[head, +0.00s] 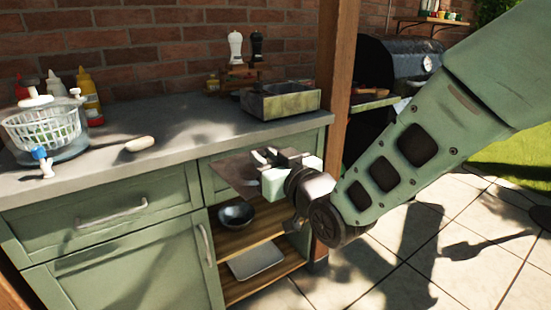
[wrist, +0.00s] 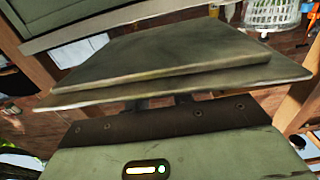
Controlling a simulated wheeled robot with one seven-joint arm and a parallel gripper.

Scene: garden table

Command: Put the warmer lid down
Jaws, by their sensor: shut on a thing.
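My gripper (head: 264,162) is shut on the warmer lid (head: 233,172), a thin flat metal plate. It holds the lid in front of the counter's front edge, over the open shelves. In the wrist view the lid (wrist: 180,58) fills the middle, with a raised flat panel and a wider rim; the fingertips are mostly hidden behind its near edge. An open rectangular metal box (head: 284,101), which looks like the warmer, stands on the counter near the wooden post. Its inside is only partly seen.
The grey counter (head: 190,142) has clear room in its middle, beside a white-handled item (head: 139,143). A white basket (head: 45,128) and sauce bottles (head: 88,95) stand left. Two mills (head: 235,47) stand behind the box. A wooden post (head: 335,90) rises right. A bowl (head: 236,215) sits below.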

